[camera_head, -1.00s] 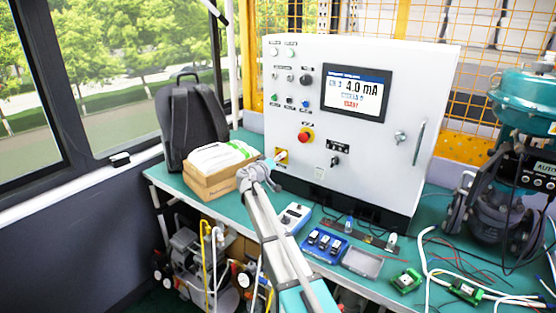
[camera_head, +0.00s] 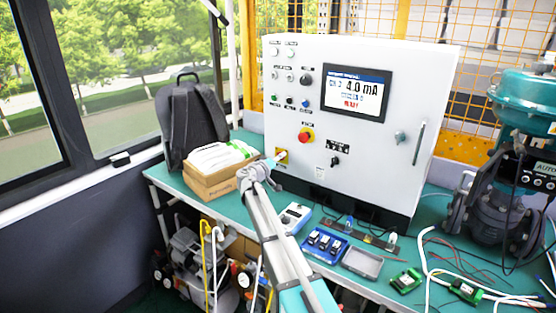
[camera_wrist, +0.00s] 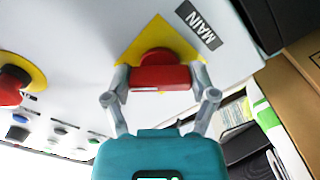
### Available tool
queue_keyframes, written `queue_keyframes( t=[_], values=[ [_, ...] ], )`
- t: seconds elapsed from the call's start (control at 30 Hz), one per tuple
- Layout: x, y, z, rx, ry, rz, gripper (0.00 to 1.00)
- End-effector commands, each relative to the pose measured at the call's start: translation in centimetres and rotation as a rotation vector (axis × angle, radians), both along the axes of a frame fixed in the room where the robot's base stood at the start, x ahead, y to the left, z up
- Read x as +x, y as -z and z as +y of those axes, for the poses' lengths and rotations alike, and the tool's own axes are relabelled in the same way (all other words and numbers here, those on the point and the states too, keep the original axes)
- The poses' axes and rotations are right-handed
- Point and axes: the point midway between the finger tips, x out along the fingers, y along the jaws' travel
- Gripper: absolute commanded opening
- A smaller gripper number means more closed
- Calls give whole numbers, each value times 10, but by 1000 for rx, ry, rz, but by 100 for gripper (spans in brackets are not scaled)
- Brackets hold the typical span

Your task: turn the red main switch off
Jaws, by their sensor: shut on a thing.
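The red main switch (camera_wrist: 158,62) sits on a yellow diamond plate (camera_wrist: 188,45) beside a dark "MAIN" label (camera_wrist: 199,25) in the wrist view. My gripper (camera_wrist: 160,78) has a fingertip on each side of the red handle and is shut on it. The handle's bar lies across the picture, nearly level. In the head view my gripper (camera_head: 272,162) is at the lower left of the white cabinet (camera_head: 375,60). There the yellow plate (camera_head: 281,154) shows in part, and the red handle is mostly hidden by the gripper.
A red emergency button (camera_head: 305,137) is above and right of the switch. A cardboard box (camera_head: 212,181) with a white pack stands close left of my gripper. A blue tray (camera_head: 324,244) and a handheld device (camera_head: 294,217) lie on the green bench below.

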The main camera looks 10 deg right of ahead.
Motion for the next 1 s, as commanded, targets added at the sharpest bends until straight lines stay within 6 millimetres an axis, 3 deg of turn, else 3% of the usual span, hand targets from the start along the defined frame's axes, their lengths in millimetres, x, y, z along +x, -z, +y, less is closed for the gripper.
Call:
queue_keyframes(
  t=[0.37, 1.0],
  values=[
    [0, 0, 0, -110, 0, 110, 26],
    [0, -1, 0, -517, -1, 516, 26]
  ],
)
